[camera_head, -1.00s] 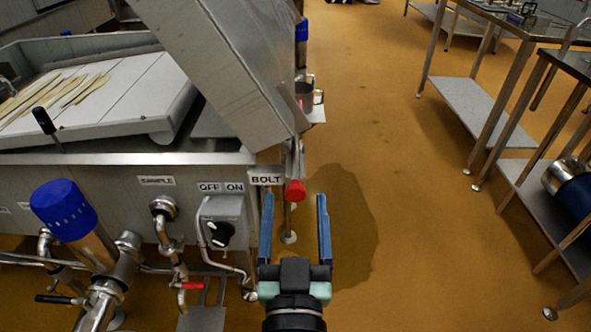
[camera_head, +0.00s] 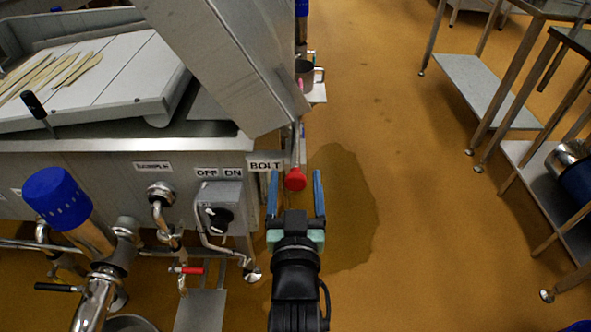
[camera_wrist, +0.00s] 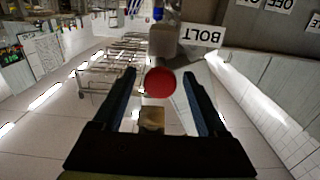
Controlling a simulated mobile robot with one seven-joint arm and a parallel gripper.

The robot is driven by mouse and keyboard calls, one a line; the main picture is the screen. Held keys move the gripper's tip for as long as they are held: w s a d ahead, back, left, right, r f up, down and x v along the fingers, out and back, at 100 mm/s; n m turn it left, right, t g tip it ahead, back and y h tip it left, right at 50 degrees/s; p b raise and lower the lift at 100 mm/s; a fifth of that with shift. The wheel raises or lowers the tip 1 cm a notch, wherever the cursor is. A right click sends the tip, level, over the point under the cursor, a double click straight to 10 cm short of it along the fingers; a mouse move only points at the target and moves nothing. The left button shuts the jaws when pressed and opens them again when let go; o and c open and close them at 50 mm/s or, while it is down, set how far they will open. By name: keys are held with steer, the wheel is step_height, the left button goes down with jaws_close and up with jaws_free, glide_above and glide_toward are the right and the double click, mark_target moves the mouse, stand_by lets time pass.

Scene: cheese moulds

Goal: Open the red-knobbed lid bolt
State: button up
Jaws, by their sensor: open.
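The red knob (camera_head: 295,180) of the lid bolt sits at the right corner of the steel vat, just right of the BOLT label (camera_head: 265,165). My gripper (camera_head: 296,180) is open, and in the head view the knob appears between its two blue fingertips. In the wrist view the red knob (camera_wrist: 160,82) shows between the open fingers (camera_wrist: 160,78), near their tips, with the BOLT label (camera_wrist: 201,35) above right. I cannot tell whether a finger touches the knob. The raised steel lid (camera_head: 215,60) leans above the bolt.
A switch box (camera_head: 217,212) with OFF and ON labels, a blue-capped pipe (camera_head: 60,198) and a red-handled valve (camera_head: 186,270) are on the vat's front, left of my gripper. Steel tables (camera_head: 490,85) stand at right. The wet floor patch (camera_head: 345,210) beside the gripper is clear.

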mark_target(296, 167)
steer(key=shift+w, duration=1.75)
steer(key=shift+c, duration=0.2)
jaws_close()
steer(key=shift+s, duration=0.1)
